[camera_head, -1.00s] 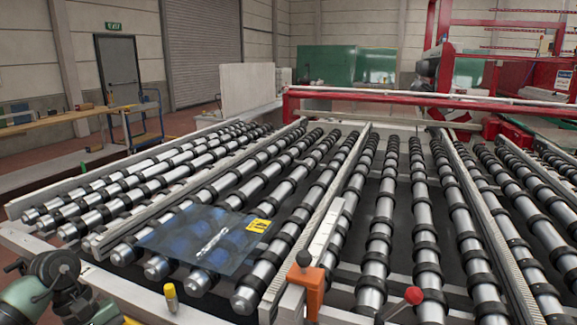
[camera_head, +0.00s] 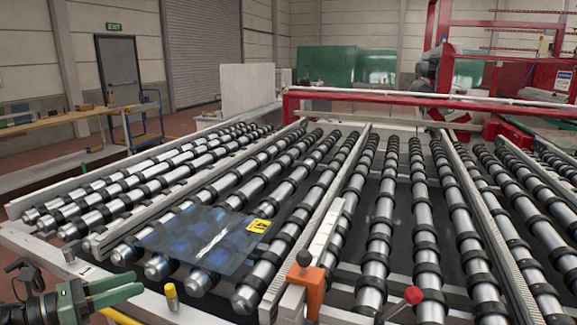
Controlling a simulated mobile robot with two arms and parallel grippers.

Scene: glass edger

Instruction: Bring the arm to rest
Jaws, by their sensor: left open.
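My left gripper (camera_head: 122,289) is at the lower left, in front of the frame's near corner, with its fingers pointing right. It is open and I see nothing between its fingers. A dark, see-through glass sheet (camera_head: 180,243) with a yellow label (camera_head: 258,225) lies on the rollers, beyond the gripper and apart from it. My right gripper is not in view.
The roller conveyor (camera_head: 35,240) fills the middle. Near its front edge are a yellow-capped marker-like item (camera_head: 171,297), an orange clamp (camera_head: 307,281) and a red knob (camera_head: 413,295). A red machine frame (camera_head: 400,101) crosses the back.

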